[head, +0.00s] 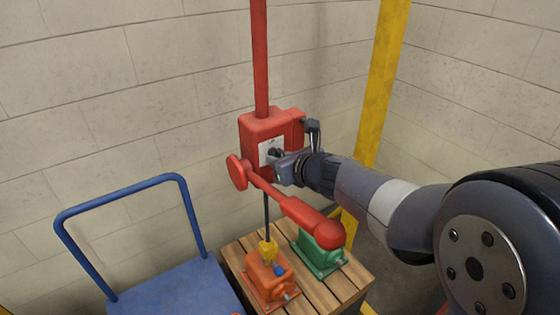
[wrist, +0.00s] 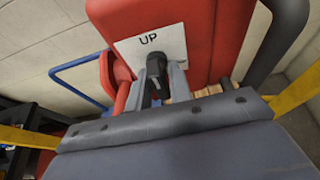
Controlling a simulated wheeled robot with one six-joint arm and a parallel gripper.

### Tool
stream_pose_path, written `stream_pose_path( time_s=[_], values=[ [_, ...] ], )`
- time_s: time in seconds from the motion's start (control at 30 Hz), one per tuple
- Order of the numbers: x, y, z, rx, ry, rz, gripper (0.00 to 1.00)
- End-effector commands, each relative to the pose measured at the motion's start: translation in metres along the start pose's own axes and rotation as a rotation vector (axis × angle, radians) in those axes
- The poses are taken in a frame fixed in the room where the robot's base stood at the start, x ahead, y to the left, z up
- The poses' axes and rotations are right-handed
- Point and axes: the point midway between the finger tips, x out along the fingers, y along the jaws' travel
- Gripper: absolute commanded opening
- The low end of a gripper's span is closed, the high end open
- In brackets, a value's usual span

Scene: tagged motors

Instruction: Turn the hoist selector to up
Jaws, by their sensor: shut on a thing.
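The red hoist box (head: 262,127) hangs on a red column and has a white plate (wrist: 172,47) marked UP. A dark selector knob (wrist: 154,68) sits on the plate, its visible end just below the word UP. My gripper (wrist: 156,85) is shut on the knob, one grey finger on each side. In the head view my gripper (head: 281,166) reaches the plate from the right and hides most of the knob. The rest of the plate is hidden in the wrist view by my fingers and wrist.
A yellow hook (head: 268,251) hangs at an orange motor (head: 264,281), beside a green motor (head: 318,254) on a slatted wooden top. A blue cart (head: 180,287) stands left; a yellow post (head: 384,75) stands right.

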Motion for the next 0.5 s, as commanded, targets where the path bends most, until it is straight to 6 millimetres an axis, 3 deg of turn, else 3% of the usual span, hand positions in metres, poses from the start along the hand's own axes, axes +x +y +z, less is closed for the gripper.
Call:
stream_pose_path(
  time_s=[0.23,0.27,0.4,0.5],
  values=[
    [0.0,0.0,0.0007,-0.001,-0.001,0.0,0.0],
    [0.0,0.0,0.0007,-0.001,-0.001,0.0,0.21],
    [0.0,0.0,0.0005,0.0,-0.001,0.001,0.32],
    [0.0,0.0,0.0004,0.0,-0.001,0.001,0.34]
  ],
)
